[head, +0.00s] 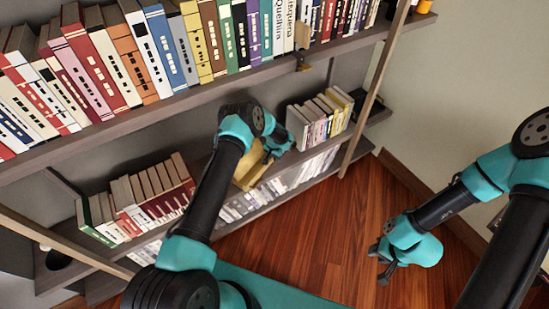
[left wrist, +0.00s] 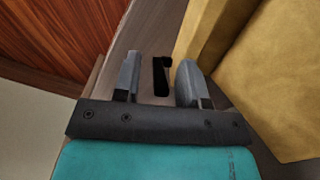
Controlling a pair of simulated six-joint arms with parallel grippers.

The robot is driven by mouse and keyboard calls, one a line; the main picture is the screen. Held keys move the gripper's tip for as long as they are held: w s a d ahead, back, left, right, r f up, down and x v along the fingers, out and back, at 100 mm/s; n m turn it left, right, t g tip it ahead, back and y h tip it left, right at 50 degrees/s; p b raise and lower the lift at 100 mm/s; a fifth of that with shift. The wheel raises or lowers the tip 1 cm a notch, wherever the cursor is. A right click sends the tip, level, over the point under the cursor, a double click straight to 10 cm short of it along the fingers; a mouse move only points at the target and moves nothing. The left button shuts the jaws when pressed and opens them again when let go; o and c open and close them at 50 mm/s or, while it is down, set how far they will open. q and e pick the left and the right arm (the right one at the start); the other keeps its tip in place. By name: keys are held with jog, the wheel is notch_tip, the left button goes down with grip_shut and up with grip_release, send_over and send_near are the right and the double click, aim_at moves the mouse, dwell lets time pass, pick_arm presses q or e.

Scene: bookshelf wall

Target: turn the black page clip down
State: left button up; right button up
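In the left wrist view a small black upright piece, apparently the page clip (left wrist: 161,76), stands between the two fingers of my left gripper (left wrist: 158,80). The fingers are apart, with a gap visible on each side of it. A large yellow piece (left wrist: 275,85) lies just right of the fingers. In the head view my left gripper (head: 272,152) is at the middle shelf beside the yellow piece (head: 249,172), and the arm and gripper hide the clip. My right gripper (head: 381,262) hangs empty over the floor at the right, its fingers apart.
Books fill the upper shelf (head: 185,103). More books stand left (head: 150,200) and right (head: 325,113) of the yellow piece on the middle shelf. A small dark fitting (head: 302,62) is on the upper shelf edge. The wooden floor (head: 330,220) is clear.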

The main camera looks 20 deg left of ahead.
pick_arm(q)
grip_shut()
dwell(0.3)
jog(key=shift+a, duration=0.15)
dwell(0.3)
jog(key=shift+s+t, duration=0.1)
jog(key=shift+t, duration=0.2)
jog(key=shift+s+f+t, duration=0.1)
jog(key=shift+s+t, duration=0.05)
jog(key=shift+t, duration=0.15)
